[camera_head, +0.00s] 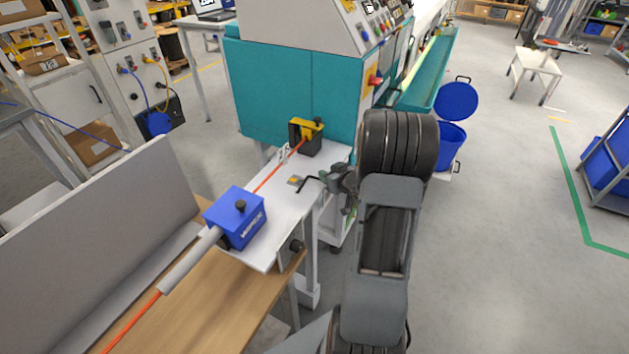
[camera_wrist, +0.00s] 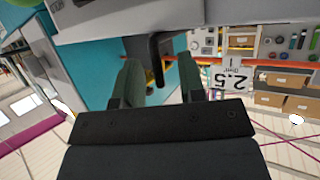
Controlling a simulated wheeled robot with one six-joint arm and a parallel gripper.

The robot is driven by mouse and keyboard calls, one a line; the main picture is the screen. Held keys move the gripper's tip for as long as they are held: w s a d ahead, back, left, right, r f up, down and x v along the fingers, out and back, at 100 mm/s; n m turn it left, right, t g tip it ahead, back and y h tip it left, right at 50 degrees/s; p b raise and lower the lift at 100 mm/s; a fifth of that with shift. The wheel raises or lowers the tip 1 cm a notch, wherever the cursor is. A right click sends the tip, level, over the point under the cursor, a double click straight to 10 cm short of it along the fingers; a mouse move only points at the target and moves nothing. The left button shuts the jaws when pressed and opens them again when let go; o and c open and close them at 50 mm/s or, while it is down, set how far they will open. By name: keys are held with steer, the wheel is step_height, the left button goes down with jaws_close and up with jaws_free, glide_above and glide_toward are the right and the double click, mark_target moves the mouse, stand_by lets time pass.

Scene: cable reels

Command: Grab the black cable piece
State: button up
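The black cable piece (camera_head: 307,183) is a short bent black strip over the white shelf, right of the yellow patch. My gripper (camera_head: 326,181) is just right of it, at the shelf's right side. In the wrist view, the cable piece (camera_wrist: 156,62) shows between the two fingers of my gripper (camera_wrist: 160,75). The fingers stand apart, with gaps visible on both sides of the piece, so I see no grip on it. I cannot tell whether the piece touches the shelf.
A blue box (camera_head: 236,217) with an orange cable (camera_head: 268,178) sits at the shelf's near end. A black and yellow clamp (camera_head: 307,135) stands at its far end, before the teal machine (camera_head: 280,85). A blue bin (camera_head: 450,140) stands right of my arm. Open floor lies farther right.

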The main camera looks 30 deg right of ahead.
steer(key=shift+c, duration=0.2)
jaws_close()
steer(key=shift+r, duration=0.15)
